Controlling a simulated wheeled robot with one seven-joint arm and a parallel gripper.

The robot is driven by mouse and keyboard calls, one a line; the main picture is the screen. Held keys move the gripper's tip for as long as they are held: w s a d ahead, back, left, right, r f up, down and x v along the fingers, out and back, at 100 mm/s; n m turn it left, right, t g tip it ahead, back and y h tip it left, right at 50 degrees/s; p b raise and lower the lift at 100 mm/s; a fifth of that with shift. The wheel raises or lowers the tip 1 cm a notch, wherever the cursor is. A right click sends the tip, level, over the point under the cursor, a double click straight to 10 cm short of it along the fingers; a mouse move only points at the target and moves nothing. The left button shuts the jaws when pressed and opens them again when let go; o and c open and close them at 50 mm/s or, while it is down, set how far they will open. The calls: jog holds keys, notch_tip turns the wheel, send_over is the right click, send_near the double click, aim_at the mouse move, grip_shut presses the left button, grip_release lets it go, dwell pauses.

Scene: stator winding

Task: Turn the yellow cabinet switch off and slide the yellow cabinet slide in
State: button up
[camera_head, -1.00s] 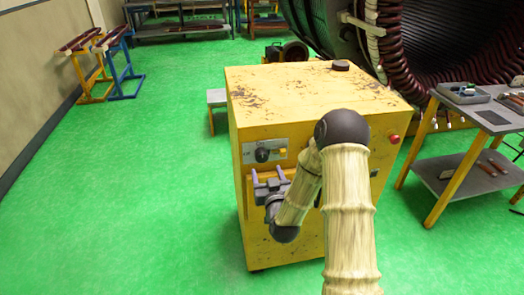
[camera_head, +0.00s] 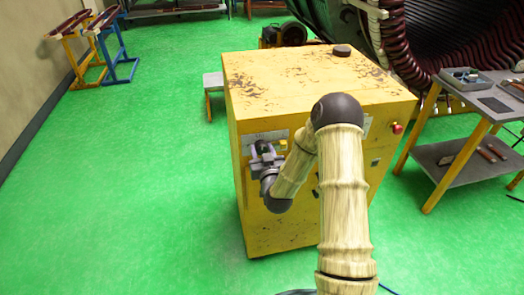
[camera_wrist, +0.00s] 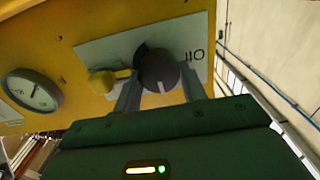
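The yellow cabinet (camera_head: 285,215) stands on the green floor in the head view. On its front, the black round switch knob (camera_wrist: 158,70) sits on a grey plate with an "Off" label, upside down in the wrist view. My gripper (camera_head: 264,152) is at the plate. In the wrist view its two fingers (camera_wrist: 160,92) are apart, one on each side of the knob; contact is unclear. A small yellow block (camera_wrist: 108,81) sticks out beside the knob, close to one finger; it may be the slide. The knob is mostly hidden by my gripper in the head view.
A round gauge (camera_wrist: 32,90) is on the cabinet front. A red button (camera_head: 397,128) is at its right edge. A work table (camera_head: 495,105) with tools stands to the right, the large stator (camera_head: 440,40) behind.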

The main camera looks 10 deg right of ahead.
jog(key=shift+c, duration=1.2)
jog(key=shift+f, duration=0.1)
jog(key=shift+n+b, duration=0.5)
jog(key=shift+b, duration=0.2)
jog(key=n+b, duration=0.1)
jog(key=b, duration=0.1)
jog(key=n+b, duration=0.2)
jog(key=shift+a+f+n, duration=0.15)
jog(key=shift+n, duration=0.15)
jog(key=n+b, duration=0.4)
jog(key=b, duration=0.1)
jog(key=n+b, duration=0.3)
jog(key=n, duration=0.2)
jog(key=shift+a+b, duration=0.1)
jog(key=shift+b, duration=0.3)
jog(key=n+b, duration=0.2)
jog(key=n, duration=0.2)
jog(key=shift+n, duration=0.3)
